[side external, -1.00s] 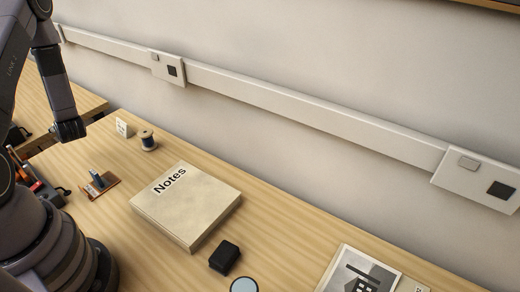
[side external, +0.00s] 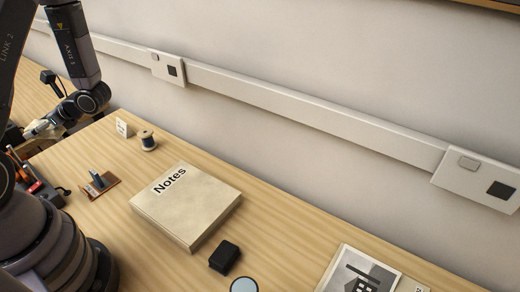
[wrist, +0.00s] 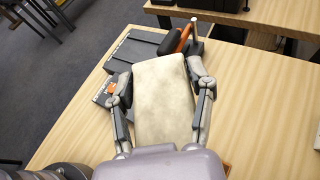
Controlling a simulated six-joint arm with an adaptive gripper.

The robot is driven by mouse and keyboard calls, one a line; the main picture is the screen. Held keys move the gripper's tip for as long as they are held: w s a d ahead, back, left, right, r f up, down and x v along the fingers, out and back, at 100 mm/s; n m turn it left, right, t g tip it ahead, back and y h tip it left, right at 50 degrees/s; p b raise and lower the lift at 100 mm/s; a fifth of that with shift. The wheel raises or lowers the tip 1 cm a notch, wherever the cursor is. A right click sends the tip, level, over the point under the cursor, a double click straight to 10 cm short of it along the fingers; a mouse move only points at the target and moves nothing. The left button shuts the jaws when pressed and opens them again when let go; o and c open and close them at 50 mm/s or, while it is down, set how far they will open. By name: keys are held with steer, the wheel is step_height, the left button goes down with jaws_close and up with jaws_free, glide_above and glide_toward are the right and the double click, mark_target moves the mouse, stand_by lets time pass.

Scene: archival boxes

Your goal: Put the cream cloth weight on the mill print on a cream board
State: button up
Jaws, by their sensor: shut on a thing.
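The cream cloth weight (wrist: 163,100) is a pale, mottled rectangular block between the two fingers of my gripper (wrist: 160,85) in the wrist view. My gripper is shut on its sides. In the side external view my gripper (side external: 40,128) is at the far left, beyond the near tabletop's left edge, and the weight is hard to make out there. The mill print on a cream board (side external: 365,272) lies at the bottom right of the side external view, cut off by the frame's lower edge. It shows a grey and black building, and my gripper is far from it.
A thick Notes box (side external: 185,208) lies mid-table, with a black block (side external: 224,257) and a round pale disc (side external: 244,286) in front. A thread spool (side external: 147,140), a small card (side external: 122,128) and a brown holder (side external: 98,184) stand left. Dark flat cases (wrist: 132,62) lie beyond the weight.

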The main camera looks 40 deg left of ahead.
steer(key=s+d+f+n+g+h, duration=0.1)
steer(key=d+n+g+h, duration=0.4)
steer(key=d, duration=1.2)
steer(key=s+d+f+n+h, duration=0.1)
steer(key=d+n+h, duration=0.8)
steer(key=d, duration=0.9)
steer(key=n+t+h, duration=1)
steer(key=n+t, duration=0.3)
steer(key=n, duration=0.2)
glide_above(371, 289)
steer(key=s+a, duration=0.1)
steer(key=s, duration=0.1)
step_height(371, 289, down, 13)
steer(key=shift+s+a+f, duration=0.1)
steer(key=shift+w+d+f, duration=0.25)
steer(key=shift+d+f, duration=0.1)
steer(key=shift+f, duration=0.1)
steer(key=shift+w+d+f, duration=0.1)
steer(key=shift+f, duration=1.55)
